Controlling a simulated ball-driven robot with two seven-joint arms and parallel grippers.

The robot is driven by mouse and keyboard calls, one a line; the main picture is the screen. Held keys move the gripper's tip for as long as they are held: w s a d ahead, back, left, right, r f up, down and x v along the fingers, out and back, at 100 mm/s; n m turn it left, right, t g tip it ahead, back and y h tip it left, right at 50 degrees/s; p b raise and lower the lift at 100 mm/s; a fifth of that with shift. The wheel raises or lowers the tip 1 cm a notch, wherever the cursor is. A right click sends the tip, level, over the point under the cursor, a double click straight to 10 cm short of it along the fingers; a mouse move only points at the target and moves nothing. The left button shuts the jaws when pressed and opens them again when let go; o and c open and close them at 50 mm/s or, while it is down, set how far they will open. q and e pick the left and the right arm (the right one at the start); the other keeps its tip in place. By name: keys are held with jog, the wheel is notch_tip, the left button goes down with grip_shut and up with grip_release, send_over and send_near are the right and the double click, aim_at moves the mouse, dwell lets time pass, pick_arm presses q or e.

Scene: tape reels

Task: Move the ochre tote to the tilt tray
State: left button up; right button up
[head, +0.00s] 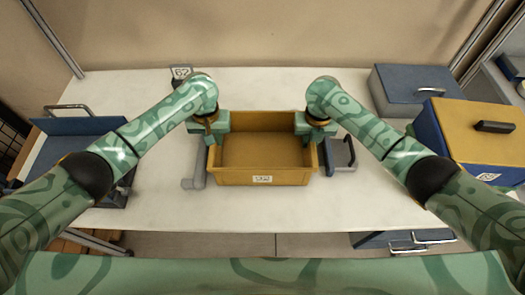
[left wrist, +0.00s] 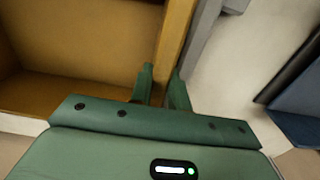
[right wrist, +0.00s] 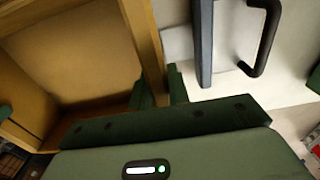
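The ochre tote (head: 262,178) is an open, empty box at the middle of the table, with a white label on its front wall. My left gripper (head: 210,133) has its fingers on either side of the tote's left wall; in the left wrist view the fingers (left wrist: 163,85) look shut on that wall. My right gripper (head: 316,133) is at the right wall, and in the right wrist view its fingers (right wrist: 160,85) look shut on it. I cannot tell whether the tote's base touches the table. A blue tray-like unit with a sloped panel (head: 80,126), probably the tilt tray, stands at the far left.
A grey bar-like piece (head: 194,180) is close by the tote's left side, and a small dark handled piece (head: 341,155) by its right. A blue-grey box (head: 410,88) and a blue-and-ochre case (head: 475,135) stand at right. The front table strip is clear.

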pick_arm(q)
grip_shut()
pick_arm(e)
grip_shut()
